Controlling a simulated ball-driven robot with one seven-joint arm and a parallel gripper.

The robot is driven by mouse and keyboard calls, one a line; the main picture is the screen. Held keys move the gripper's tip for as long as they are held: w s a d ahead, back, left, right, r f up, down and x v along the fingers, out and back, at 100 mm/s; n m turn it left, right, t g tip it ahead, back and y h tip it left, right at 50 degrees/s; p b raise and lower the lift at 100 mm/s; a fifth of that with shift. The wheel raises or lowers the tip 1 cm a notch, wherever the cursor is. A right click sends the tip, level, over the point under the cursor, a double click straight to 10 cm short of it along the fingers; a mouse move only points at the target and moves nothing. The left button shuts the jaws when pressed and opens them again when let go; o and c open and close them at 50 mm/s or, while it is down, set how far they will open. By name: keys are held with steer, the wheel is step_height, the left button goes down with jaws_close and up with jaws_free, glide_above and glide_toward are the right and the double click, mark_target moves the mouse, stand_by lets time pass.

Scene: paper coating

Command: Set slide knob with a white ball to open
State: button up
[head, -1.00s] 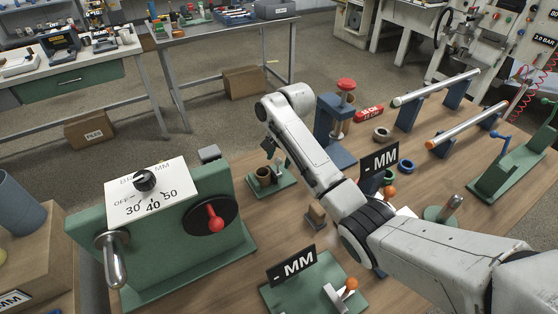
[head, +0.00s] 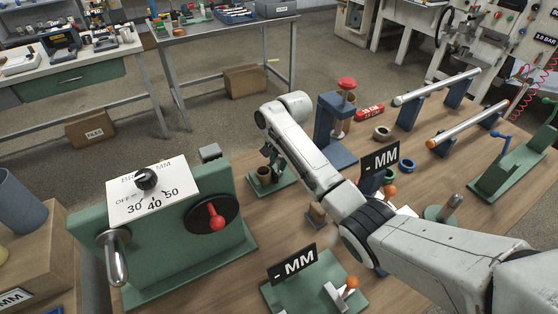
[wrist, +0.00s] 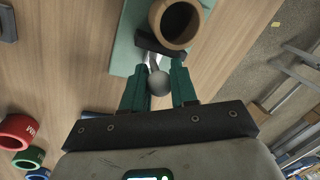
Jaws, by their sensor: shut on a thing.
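The white ball of the slide knob (wrist: 159,84) looks pale grey in the wrist view. It sits on a short metal stem beside a dark block and a brown cup (wrist: 179,20) on a green plate (wrist: 125,40). My gripper (wrist: 157,72) has its two green fingers on either side of the ball and is shut on it. In the head view, my gripper (head: 270,152) reaches down at the far side of the brown cup (head: 264,175) and its green plate (head: 285,187). The ball is too small or hidden there to make out.
A green dial box (head: 170,235) with a red lever stands to the left. A blue press (head: 335,130) stands just right of my gripper. Several coloured rings (wrist: 18,132) lie at the lower left of the wrist view. Bare wooden bench lies between.

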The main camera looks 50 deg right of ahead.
jaws_close()
steer(key=shift+d, duration=0.1)
steer(key=shift+s+d+r+p, duration=0.1)
steer(key=shift+s+d+p, duration=0.1)
steer(key=shift+d, duration=0.15)
steer(key=shift+s+d+p, duration=0.1)
steer(key=shift+d+p, duration=0.1)
steer(key=shift+d, duration=0.4)
steer(key=o, duration=0.8)
jaws_free()
step_height(320, 180, up, 10)
steer(key=s+b, duration=0.1)
steer(key=s, duration=0.1)
steer(key=shift+d+r, duration=0.2)
steer(key=shift+d, duration=0.1)
